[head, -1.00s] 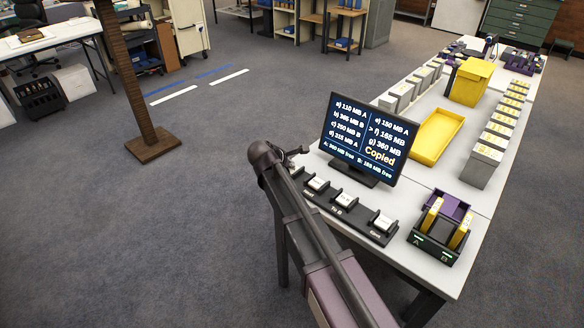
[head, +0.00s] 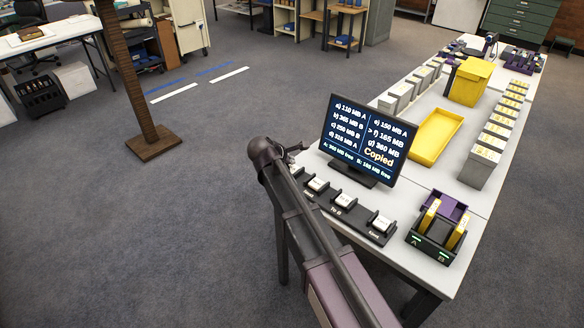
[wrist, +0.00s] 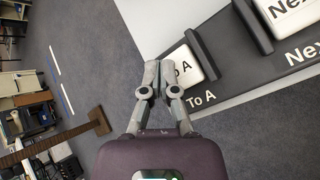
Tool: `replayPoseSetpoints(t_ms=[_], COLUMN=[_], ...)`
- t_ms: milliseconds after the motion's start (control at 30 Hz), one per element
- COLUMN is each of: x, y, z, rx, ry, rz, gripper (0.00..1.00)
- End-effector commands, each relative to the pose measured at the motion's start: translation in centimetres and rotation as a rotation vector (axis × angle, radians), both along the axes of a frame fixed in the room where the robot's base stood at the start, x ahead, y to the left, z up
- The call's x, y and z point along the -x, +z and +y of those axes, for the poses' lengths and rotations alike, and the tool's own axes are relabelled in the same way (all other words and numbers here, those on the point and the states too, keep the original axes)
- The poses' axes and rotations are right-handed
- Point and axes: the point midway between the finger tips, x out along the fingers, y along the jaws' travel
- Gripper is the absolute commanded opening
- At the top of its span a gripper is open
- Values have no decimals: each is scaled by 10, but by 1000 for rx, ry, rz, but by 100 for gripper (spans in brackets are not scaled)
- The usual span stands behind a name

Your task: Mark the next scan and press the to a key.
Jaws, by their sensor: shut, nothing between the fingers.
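The screen (head: 366,140) lists several scans, a to g, with sizes. Lines a to e carry an A or B; a ">" stands before f, 165 MB, which shows no letter. "Copied" stands below in orange, above small free-space figures. The key strip (head: 362,219) lies before it. In the wrist view the white "To A" key (wrist: 187,66) is at the strip's end, beside the "Next" key (wrist: 285,12). My gripper (wrist: 158,66) is shut and empty, its tips just left of "To A"; contact cannot be told. In the head view my arm largely hides it.
A dark dock (head: 436,237) with lit slots A and B holds yellow-topped cartridges, right of the strip. A yellow tray (head: 436,137), a yellow bin (head: 470,82) and rows of grey boxes stand farther along the table.

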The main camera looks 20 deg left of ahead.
Motion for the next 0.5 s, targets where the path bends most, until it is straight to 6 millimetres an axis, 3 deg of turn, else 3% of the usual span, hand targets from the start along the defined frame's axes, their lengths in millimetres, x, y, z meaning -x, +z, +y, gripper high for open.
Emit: replayPoseSetpoints(t_ms=[500], x=[0], y=[40], z=[0], rx=[0], ry=[0], rz=[0], gripper=[0])
